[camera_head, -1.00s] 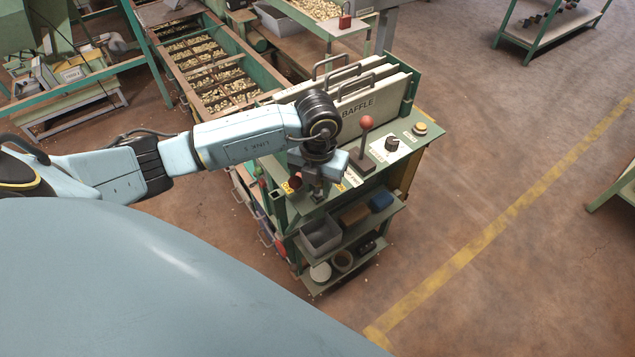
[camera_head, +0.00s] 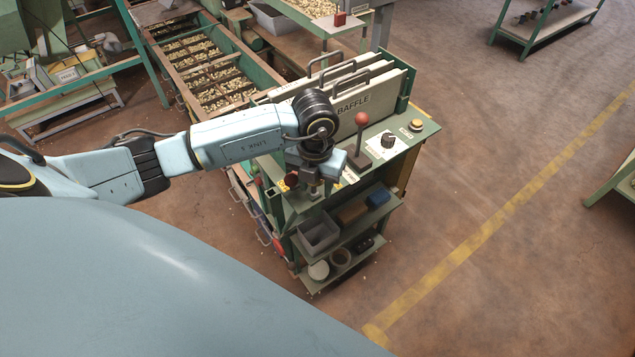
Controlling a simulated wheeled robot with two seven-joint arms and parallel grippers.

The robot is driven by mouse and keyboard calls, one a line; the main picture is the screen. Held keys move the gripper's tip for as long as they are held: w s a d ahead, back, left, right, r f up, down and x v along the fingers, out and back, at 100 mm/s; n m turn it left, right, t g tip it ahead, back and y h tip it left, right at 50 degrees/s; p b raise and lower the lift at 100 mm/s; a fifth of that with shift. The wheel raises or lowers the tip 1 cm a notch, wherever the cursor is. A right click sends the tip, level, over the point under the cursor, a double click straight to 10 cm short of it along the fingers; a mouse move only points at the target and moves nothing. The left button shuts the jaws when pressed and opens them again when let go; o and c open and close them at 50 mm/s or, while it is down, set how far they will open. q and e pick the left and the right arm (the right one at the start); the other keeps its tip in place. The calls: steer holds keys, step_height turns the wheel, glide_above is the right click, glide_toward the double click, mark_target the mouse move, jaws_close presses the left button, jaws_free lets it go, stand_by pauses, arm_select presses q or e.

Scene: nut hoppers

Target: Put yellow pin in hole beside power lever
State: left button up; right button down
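My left gripper (camera_head: 313,191) points down over the near left end of the green control panel (camera_head: 405,151). Its fingers are small and partly hidden by the wrist, so I cannot tell whether they are open or shut. A yellow pin cannot be made out in this view. A lever with a red ball knob (camera_head: 361,119) stands upright on the panel, to the right of my gripper. A dark red knob (camera_head: 291,180) shows just left of my gripper. The labels there are too small or covered, so I cannot tell which one is the power lever. The hole is not visible. My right gripper is out of view.
Baffle plates (camera_head: 352,105) with handles stand behind the panel. A black dial (camera_head: 388,140) and a yellowish button (camera_head: 416,125) sit to the right. Shelves below hold a grey bin (camera_head: 318,232) and a blue item (camera_head: 378,197). Open floor lies to the right.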

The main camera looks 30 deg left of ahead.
arm_select(q)
steer(key=shift+a, duration=0.5)
step_height(320, 180, up, 14)
steer(key=shift+d+f+p, duration=0.25)
steer(key=shift+d+p, duration=0.05)
steer(key=shift+d, duration=0.1)
